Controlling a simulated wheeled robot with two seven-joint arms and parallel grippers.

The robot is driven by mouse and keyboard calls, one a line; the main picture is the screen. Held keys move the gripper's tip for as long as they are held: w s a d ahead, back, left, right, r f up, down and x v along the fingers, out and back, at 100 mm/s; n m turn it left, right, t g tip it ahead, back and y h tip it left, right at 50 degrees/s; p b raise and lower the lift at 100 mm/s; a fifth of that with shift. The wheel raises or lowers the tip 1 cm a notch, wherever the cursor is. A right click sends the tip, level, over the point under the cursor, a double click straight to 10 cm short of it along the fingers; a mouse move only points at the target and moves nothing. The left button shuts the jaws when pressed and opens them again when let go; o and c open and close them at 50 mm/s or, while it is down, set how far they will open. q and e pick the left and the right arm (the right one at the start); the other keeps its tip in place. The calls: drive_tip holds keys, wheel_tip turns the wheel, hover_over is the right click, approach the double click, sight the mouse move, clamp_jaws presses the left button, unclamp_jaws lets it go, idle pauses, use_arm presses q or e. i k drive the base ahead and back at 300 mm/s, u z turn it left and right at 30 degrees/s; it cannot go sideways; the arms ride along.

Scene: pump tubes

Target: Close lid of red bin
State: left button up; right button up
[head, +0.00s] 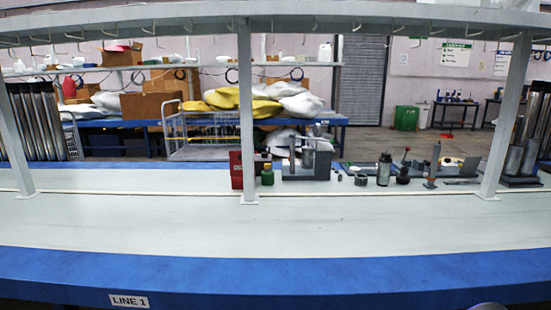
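A small red box (236,170), the only red bin-like thing I see, stands on the workbench (350,225) just left of centre. The grey upright post (245,110) covers part of it. I cannot tell whether it has a lid or whether a lid is open. Neither of my grippers is in view. A small grey rounded edge shows at the bottom right, too little to identify.
A green bottle (267,175) and a grey metal fixture (306,160) stand right of the red box. A dark bottle (384,169) and small tools are further right. Dark tubes stand at both ends. The bench's front half is clear. An overhead rail (150,15) spans the view.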

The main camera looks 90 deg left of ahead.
sight(235, 157)
drive_tip(key=k, duration=1.05)
drive_tip(key=u, duration=1.95)
